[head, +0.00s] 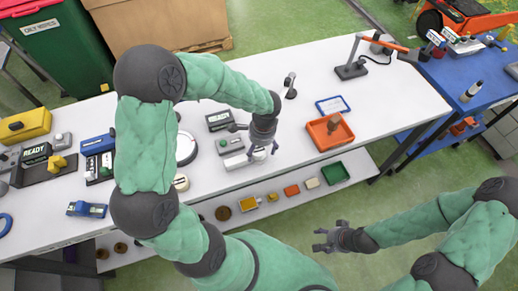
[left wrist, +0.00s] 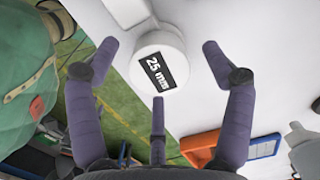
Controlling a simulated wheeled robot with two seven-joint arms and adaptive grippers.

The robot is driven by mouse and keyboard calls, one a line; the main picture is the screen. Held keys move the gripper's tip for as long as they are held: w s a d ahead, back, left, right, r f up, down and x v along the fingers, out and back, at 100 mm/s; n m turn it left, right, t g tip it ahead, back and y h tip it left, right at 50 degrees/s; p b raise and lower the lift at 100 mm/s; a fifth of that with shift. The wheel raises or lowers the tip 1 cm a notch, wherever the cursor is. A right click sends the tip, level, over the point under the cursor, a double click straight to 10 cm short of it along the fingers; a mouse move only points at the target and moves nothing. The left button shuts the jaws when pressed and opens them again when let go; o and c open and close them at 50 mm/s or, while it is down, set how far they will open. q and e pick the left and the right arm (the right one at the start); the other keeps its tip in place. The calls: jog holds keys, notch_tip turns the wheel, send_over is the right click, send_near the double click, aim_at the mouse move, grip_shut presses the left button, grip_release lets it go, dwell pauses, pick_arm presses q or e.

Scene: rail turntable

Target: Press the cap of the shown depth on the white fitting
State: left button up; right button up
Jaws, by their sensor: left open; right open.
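A white round piece (left wrist: 158,62) with a black "25 mm" label faces me in the left wrist view. In the head view it is the small white cylinder (head: 259,156) on the table, partly hidden by my left gripper (head: 262,147). My left gripper's fingers are open around it in the left wrist view (left wrist: 158,75), with gaps on both sides. I cannot tell if this piece is the fitting or a cap. An orange tray (head: 318,141) holds a brown object (head: 333,123). My right gripper (head: 326,240) is open and empty, in front of the table.
A blue-framed card (head: 332,105) and a lamp (head: 352,70) are farther back. Several small pieces and a green tray (head: 336,173) sit on the lower shelf.

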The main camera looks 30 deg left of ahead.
aim_at(262, 149)
pick_arm(q)
notch_tip(262, 149, up, 11)
jog(key=shift+w+d, duration=0.25)
jog(key=shift+d, duration=0.2)
